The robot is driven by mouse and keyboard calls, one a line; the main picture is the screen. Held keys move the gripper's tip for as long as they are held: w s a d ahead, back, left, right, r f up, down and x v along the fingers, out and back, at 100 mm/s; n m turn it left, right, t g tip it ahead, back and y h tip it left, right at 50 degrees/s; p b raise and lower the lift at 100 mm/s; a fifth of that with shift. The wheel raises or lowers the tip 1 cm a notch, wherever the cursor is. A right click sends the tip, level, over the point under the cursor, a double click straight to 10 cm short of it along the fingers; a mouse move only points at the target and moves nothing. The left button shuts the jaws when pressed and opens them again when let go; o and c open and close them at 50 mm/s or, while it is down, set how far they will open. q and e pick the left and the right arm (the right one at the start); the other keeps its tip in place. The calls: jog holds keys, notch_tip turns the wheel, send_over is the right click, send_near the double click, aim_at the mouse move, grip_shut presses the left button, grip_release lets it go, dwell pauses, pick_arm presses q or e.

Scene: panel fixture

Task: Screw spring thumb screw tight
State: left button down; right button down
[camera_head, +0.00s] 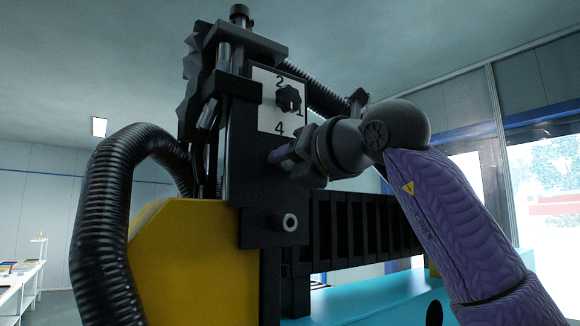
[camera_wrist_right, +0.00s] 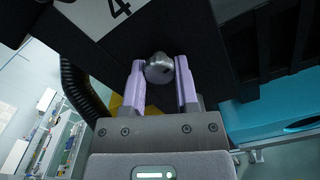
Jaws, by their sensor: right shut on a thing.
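The spring thumb screw (camera_wrist_right: 159,68) shows in the right wrist view as a rounded metallic grey knob on the black panel face. My right gripper (camera_wrist_right: 160,76) has one pale purple finger on each side of it and is shut on it. In the head view, my right gripper (camera_head: 280,155) reaches in from the right to the black block, just below the numbered plate. The screw itself cannot be made out there, hidden at the fingers. My left gripper is not in view.
A white plate (camera_head: 265,118) with numbers and a black star-shaped knob (camera_head: 289,98) sits just above my right gripper. A yellow housing (camera_head: 190,262) and black corrugated hose (camera_head: 98,225) stand at left; a ribbed black beam (camera_head: 350,228) runs right.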

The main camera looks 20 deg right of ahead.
jog(key=shift+f+m, duration=0.1)
jog(key=shift+m, duration=0.9)
jog(key=shift+c, duration=1.8)
grip_release()
jog(key=b+v, duration=0.4)
jog(key=v, duration=0.6)
